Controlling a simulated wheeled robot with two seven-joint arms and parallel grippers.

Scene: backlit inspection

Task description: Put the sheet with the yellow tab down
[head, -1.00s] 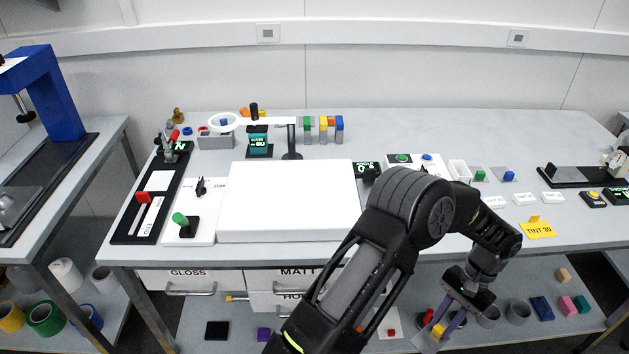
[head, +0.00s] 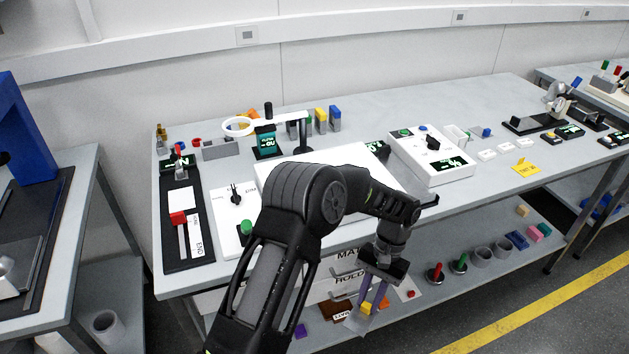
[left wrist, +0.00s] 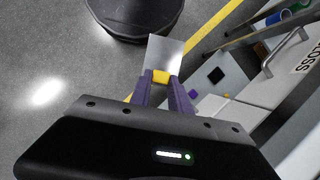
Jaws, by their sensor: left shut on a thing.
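My left gripper (head: 372,300) is shut on the yellow tab (head: 366,308) of a small, pale, see-through sheet (head: 356,323). It holds the sheet in the air in front of the bench, below the height of the bench top. In the left wrist view the purple fingers (left wrist: 161,88) pinch the yellow tab (left wrist: 158,76), and the grey sheet (left wrist: 166,52) sticks out beyond them over the floor. A white light panel (head: 285,165) lies on the bench, partly hidden by my left arm. My right gripper is not in view.
A yellow TINT 30 card (head: 525,168) stands on the bench at the right. A white control box (head: 430,160) and a ring magnifier (head: 240,127) are near the panel. The lower shelf (head: 480,275) holds several small items. Drawers are behind my gripper.

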